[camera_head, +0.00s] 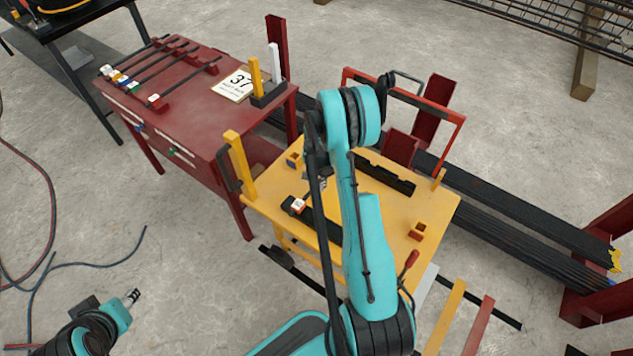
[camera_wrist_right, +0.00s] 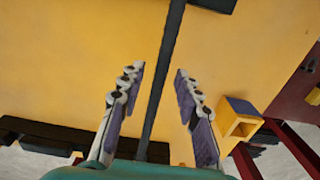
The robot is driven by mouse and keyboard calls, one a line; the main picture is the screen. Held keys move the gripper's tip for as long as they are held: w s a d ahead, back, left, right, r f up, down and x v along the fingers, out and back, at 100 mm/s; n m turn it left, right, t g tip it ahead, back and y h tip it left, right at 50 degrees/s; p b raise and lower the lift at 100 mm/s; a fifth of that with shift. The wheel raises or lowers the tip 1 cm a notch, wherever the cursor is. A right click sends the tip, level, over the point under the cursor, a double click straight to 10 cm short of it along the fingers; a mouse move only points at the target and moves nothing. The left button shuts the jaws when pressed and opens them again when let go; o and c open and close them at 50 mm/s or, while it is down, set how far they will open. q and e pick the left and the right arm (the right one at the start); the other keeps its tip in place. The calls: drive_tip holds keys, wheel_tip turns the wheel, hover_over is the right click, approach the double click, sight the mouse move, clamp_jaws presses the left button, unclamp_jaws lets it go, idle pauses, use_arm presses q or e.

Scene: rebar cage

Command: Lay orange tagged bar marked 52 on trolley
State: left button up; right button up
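The yellow trolley (camera_head: 425,205) stands at centre. On its top a dark bar (camera_wrist_right: 165,70) lies with a white-faced, reddish tag (camera_head: 298,205) at its near end; the tag's number is too small to read. My right gripper (camera_wrist_right: 160,85) is open over the trolley top, with the bar between its fingers and a gap on each side. In the head view the right gripper (camera_head: 318,182) is partly hidden by my arm. My left gripper (camera_head: 132,297) is low at the left, over the floor, empty and away from the trolley; its opening is unclear.
A red bench (camera_head: 190,110) at left holds several tagged bars (camera_head: 165,65) and a card marked 37 (camera_head: 238,84). An orange-red frame (camera_head: 410,95) rises behind. Long dark bars (camera_head: 520,225) lie at right.

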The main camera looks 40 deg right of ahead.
drive_tip(key=shift+r, duration=0.15)
drive_tip(key=a+r+n+t+p, duration=0.1)
drive_tip(key=a+r+p, duration=0.15)
drive_tip(key=r, duration=0.75)
drive_tip(key=a+r+n+p, duration=0.2)
drive_tip(key=a+r, duration=0.1)
drive_tip(key=r, duration=0.7)
drive_tip(key=s+a+r+n+t, duration=0.2)
drive_tip(key=s+a+r+n, duration=0.2)
drive_tip(key=a+r, duration=0.45)
drive_tip(key=s+a+r+n+t, duration=0.4)
drive_tip(key=s+a+n, duration=0.3)
drive_tip(key=s+a, duration=0.3)
drive_tip(key=shift+s+a+r+n, duration=0.4)
drive_tip(key=shift+s+r, duration=0.1)
drive_tip(key=shift+s, duration=0.1)
drive_tip(key=shift+d, duration=0.15)
